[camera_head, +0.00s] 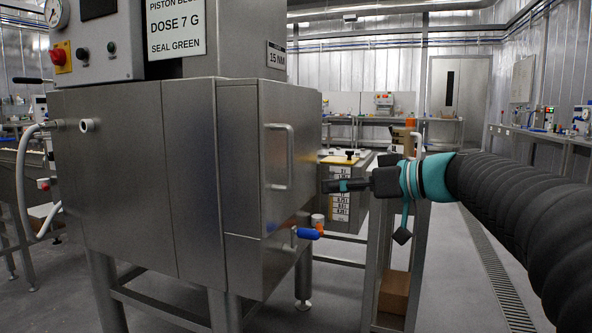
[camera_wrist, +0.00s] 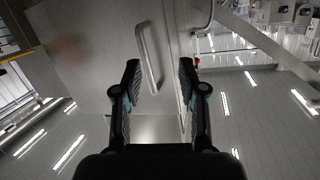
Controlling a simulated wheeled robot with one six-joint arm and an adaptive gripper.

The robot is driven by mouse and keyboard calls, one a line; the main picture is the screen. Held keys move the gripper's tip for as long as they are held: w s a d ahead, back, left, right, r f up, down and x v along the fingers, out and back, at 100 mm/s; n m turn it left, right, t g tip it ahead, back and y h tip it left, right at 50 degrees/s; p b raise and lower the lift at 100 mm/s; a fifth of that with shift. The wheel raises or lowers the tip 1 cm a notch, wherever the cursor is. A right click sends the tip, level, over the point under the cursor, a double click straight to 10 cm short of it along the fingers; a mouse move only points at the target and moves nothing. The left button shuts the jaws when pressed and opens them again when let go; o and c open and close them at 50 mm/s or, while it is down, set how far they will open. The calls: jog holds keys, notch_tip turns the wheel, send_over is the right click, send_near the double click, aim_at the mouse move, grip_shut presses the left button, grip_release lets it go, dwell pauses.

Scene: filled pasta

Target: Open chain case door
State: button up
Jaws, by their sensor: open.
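The chain case door (camera_head: 304,190) seems to be the steel panel on the right face of the machine, and it looks closed. An upright bar handle (camera_head: 280,157) stands out from it. My gripper (camera_head: 328,186) is to the right of the handle, apart from it and slightly lower in the head view. In the wrist view my gripper (camera_wrist: 160,70) is open and empty, its two fingers pointing at the door panel (camera_wrist: 95,60). The handle (camera_wrist: 149,58) shows there between the fingertips, nearer the left one and tilted, with no visible contact.
A blue-handled valve (camera_head: 306,233) sticks out below the door. A steel stand (camera_head: 377,250) with a brown box (camera_head: 394,291) is just behind my gripper. A weight-marked cabinet (camera_head: 340,204) stands behind. The floor at right has a drain grate (camera_head: 497,270).

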jog(key=w+d+r+n+t+y, duration=0.1)
jog(key=w+d+r+n+y, duration=0.1)
jog(key=w+r, duration=0.2)
jog(key=p, duration=0.2)
send_over(290, 182)
jog(key=shift+w, duration=0.35)
grip_shut()
